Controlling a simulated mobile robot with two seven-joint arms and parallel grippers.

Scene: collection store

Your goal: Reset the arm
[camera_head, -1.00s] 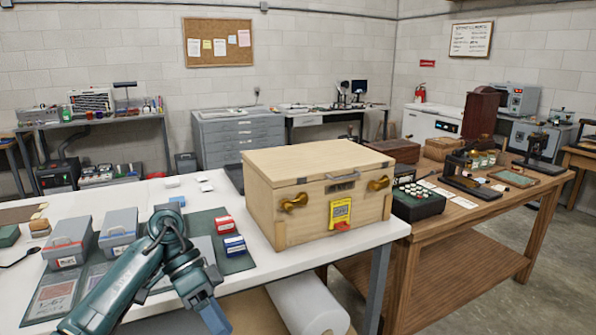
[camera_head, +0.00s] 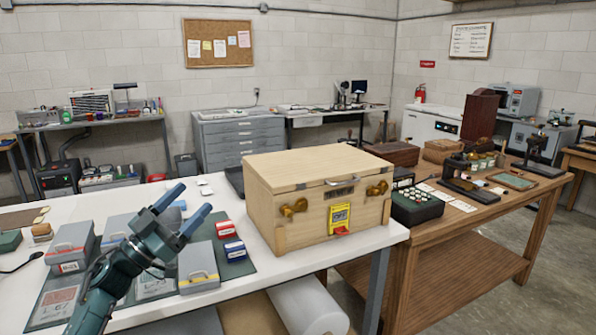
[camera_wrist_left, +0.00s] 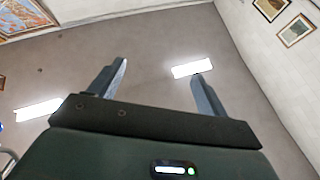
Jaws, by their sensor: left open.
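My left gripper (camera_head: 184,210) is above the left part of the white table, pointing up and to the right in the head view. Its two fingers are apart with nothing between them. In the left wrist view the open fingers (camera_wrist_left: 156,82) face the ceiling, with bright lamps behind them. My left arm comes in from the bottom left and hides part of the grey boxes and mat behind it. My right gripper is not in view.
A wooden chest (camera_head: 318,200) with brass fittings stands on the white table (camera_head: 371,238), right of my gripper. Grey boxes (camera_head: 198,266) and small red and blue boxes (camera_head: 235,250) stand near my arm. A brown wooden table (camera_head: 470,218) is at the right.

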